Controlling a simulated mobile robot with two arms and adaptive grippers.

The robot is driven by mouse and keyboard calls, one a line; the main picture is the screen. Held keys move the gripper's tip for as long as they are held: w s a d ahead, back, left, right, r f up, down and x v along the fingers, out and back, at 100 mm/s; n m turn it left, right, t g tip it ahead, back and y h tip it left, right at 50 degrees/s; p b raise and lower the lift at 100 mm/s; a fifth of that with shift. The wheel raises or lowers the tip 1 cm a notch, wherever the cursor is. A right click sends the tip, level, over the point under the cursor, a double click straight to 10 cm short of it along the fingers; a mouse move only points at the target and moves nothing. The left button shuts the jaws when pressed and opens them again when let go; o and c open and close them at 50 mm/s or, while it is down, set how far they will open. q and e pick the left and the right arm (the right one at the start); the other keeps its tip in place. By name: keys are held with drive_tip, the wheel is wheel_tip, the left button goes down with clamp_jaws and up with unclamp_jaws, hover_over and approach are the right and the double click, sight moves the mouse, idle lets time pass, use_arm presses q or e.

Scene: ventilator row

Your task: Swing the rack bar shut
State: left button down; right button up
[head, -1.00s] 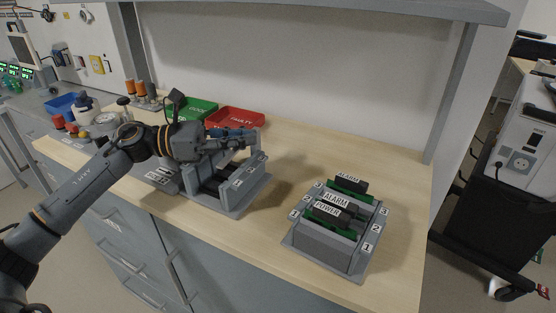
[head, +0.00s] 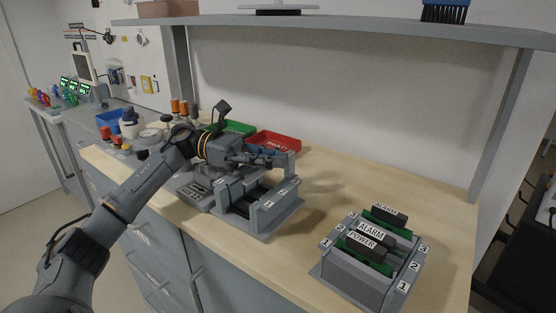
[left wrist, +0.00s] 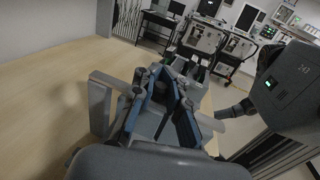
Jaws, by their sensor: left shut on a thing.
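The left rack (head: 262,225) is a grey slotted stand on the wooden bench, with numbered labels along its near right top edge. My left gripper (head: 277,159) is above its far side, shut on a grey part that I take to be the rack bar (head: 292,166). The bar stands raised at the rack's right end, and the gripper hides much of it. In the left wrist view the two blue-padded fingers (left wrist: 163,98) close around a grey piece, with a grey bar end (left wrist: 99,105) to their left. My right gripper is not in view.
A second rack (head: 355,275) to the right holds green boards with black ALARM and POWER blocks. A red tray (head: 275,143) and a green tray (head: 238,129) lie behind my gripper. A shelf (head: 350,30) overhangs the bench. Bare wood separates the racks.

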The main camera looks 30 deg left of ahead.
use_arm(q)
drive_tip(key=shift+a+r, duration=0.1)
drive_tip(key=shift+a, duration=0.1)
drive_tip(key=c, duration=1.5)
unclamp_jaws()
drive_tip(key=shift+c, duration=0.2)
drive_tip(key=shift+o, duration=1.1)
drive_tip(key=shift+s+a, duration=0.2)
drive_tip(key=shift+s, duration=0.05)
drive_tip(key=shift+w+d, duration=0.1)
drive_tip(key=shift+r, duration=0.1)
wheel_tip(320, 180, up, 10)
drive_tip(key=shift+f, duration=0.1)
